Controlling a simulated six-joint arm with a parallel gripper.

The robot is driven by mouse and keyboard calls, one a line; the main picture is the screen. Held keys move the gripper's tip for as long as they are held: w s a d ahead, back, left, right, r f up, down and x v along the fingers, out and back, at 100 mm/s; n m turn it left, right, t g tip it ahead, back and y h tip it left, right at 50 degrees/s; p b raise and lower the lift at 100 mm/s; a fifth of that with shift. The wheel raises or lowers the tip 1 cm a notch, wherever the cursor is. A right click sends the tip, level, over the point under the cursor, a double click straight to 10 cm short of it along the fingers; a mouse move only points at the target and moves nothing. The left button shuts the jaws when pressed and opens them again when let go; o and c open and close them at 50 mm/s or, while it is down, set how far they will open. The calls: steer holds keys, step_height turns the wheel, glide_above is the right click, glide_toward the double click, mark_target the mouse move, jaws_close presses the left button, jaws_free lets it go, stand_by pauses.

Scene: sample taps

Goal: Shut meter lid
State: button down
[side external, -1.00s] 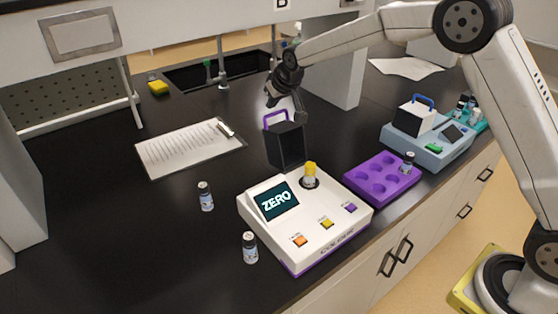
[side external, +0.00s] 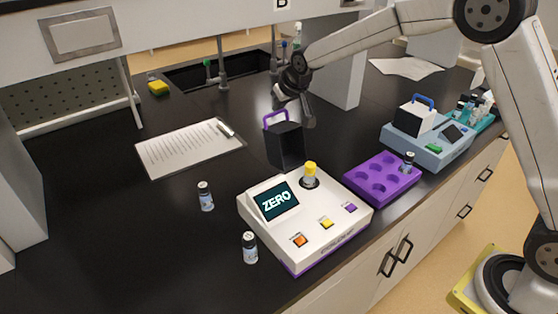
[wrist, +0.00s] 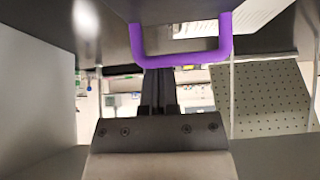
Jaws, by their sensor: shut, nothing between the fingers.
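The white meter (side external: 305,235) with a purple base stands at the front middle, its screen reading ZERO. Its dark lid (side external: 286,146) stands open and upright at the meter's back, with a purple handle (side external: 275,119) on top. A yellow-capped vial (side external: 310,172) sits upright in the meter's round well. My gripper (side external: 308,121) is shut and empty, just right of the handle in the side view and apart from the lid there. In the wrist view the purple handle (wrist: 182,57) spans the top, across the ends of my dark fingers (wrist: 158,80); I cannot tell whether they touch.
A purple rack (side external: 382,178) holding a vial sits right of the meter, with a blue-grey device (side external: 428,138) beyond it. Two loose vials (side external: 205,196) (side external: 250,247) stand left of the meter. A clipboard (side external: 188,147) lies behind.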

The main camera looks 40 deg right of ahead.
steer(key=shift+s+r, duration=0.1)
steer(key=shift+s+r, duration=0.1)
steer(key=shift+s, duration=0.1)
